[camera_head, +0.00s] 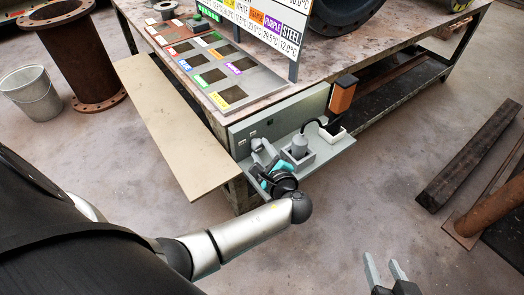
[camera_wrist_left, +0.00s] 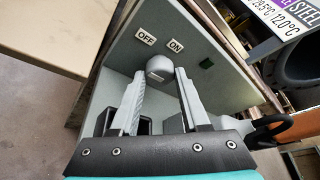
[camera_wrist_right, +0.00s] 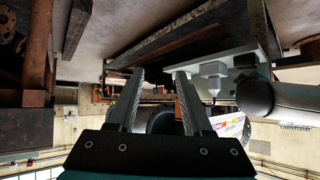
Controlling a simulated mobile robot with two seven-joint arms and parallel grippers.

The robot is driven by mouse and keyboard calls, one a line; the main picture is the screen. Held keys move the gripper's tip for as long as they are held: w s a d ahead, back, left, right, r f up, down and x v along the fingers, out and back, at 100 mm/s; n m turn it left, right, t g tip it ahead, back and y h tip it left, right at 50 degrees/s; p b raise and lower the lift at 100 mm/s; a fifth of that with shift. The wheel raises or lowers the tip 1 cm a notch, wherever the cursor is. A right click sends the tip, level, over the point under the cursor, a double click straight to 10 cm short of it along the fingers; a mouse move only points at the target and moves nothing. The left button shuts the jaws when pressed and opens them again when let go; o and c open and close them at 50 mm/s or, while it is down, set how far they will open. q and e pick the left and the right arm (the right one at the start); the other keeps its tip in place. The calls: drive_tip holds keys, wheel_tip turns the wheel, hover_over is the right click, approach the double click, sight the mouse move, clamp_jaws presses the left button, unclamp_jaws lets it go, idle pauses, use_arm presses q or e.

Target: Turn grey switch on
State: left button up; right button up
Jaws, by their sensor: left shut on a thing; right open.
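The grey switch (camera_wrist_left: 159,66) is a round knob on a grey panel (camera_wrist_left: 205,77), below and between the OFF label (camera_wrist_left: 146,36) and the ON label (camera_wrist_left: 176,46). My left gripper (camera_wrist_left: 160,74) is shut on the knob, one finger at each side. In the head view my left gripper (camera_head: 262,158) is at the panel's left part and hides the knob. My right gripper (camera_head: 385,270) is open and empty, low over the floor at the bottom right. It also shows open in the right wrist view (camera_wrist_right: 156,72).
A grey shelf (camera_head: 330,152) below the panel bears a grey device (camera_head: 299,146) with a black cable and an orange-brown block (camera_head: 342,95). A workbench (camera_head: 290,85) with coloured labelled plates stands behind. A beige board (camera_head: 175,125) juts out left. Beams lie at right.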

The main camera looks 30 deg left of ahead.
use_arm(q)
clamp_jaws()
